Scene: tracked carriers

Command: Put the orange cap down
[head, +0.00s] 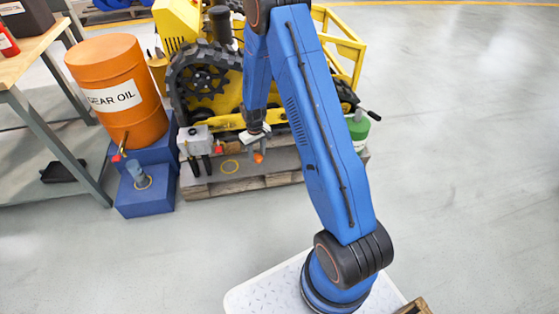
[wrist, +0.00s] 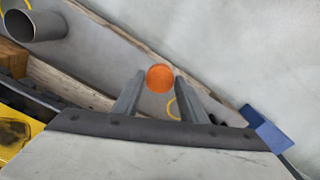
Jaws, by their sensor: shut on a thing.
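The orange cap (head: 258,157) is small and round. It is held at the tips of my gripper (head: 257,150), in front of the yellow tracked carrier (head: 221,117) and above the wooden pallet (head: 207,188). In the wrist view the orange cap (wrist: 160,77) sits between the two grey fingers of my gripper (wrist: 158,84), which are shut on it. A yellow ring mark (head: 230,167) lies on the pallet, left of and below the cap in the head view. The ring (wrist: 173,109) also shows in the wrist view, partly hidden by a finger.
A green container (head: 357,130) is right of the carrier. Floor at right is clear.

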